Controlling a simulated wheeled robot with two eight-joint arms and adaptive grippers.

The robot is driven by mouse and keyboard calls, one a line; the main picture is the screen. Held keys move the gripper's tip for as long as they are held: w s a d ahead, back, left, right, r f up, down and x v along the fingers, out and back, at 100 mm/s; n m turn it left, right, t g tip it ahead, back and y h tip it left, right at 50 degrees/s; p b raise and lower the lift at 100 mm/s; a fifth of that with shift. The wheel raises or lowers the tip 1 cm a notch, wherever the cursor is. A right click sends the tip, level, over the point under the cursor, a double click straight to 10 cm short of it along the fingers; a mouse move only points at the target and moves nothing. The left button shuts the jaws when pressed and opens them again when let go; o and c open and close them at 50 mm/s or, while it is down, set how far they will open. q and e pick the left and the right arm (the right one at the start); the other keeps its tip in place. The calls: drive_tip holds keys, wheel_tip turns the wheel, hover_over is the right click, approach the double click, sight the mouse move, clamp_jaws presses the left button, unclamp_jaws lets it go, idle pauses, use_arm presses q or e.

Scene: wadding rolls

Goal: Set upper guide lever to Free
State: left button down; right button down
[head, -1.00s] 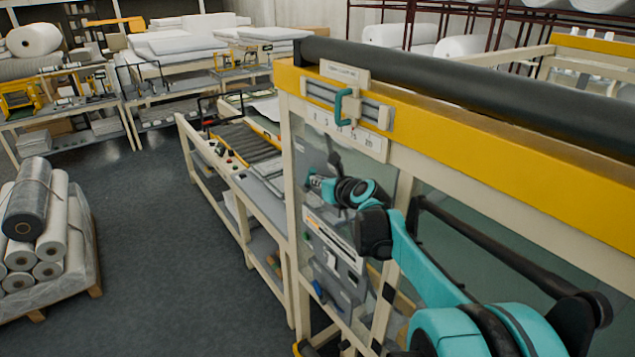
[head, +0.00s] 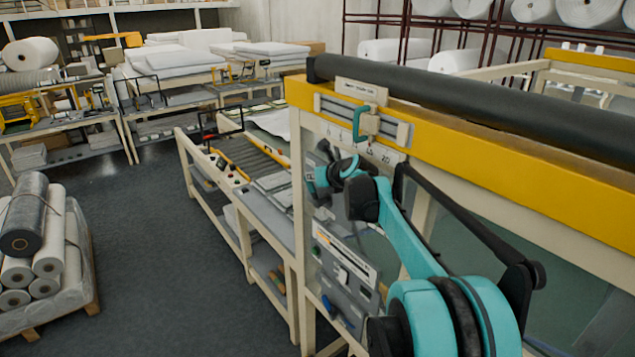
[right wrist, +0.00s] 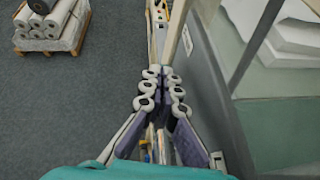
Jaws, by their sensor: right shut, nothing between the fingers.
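The upper guide lever is a teal handle (head: 361,124) on a cream block, set on a grey slide rail (head: 402,131) on the yellow beam. It stands near the middle of the rail. A small label plate (head: 361,91) sits above and a scale strip with marks lies below; the lettering is too small to read surely. My right gripper (head: 325,150) is below and left of the handle, apart from it, partly hidden by my own arm. In the right wrist view its fingers (right wrist: 160,88) are shut together and empty. My left gripper is out of view.
A long dark roller (head: 470,95) runs above the yellow beam (head: 500,146). Below the beam is a grey panel (head: 345,265) with labels. A roller bench (head: 245,155) stands behind left. A pallet of rolls (head: 45,240) stands at left, with open floor (head: 150,250) between.

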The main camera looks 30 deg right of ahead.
drive_tip(key=shift+w+f, duration=0.15)
drive_tip(key=shift+w, duration=0.7)
drive_tip(key=v, duration=1.2)
idle(0.4)
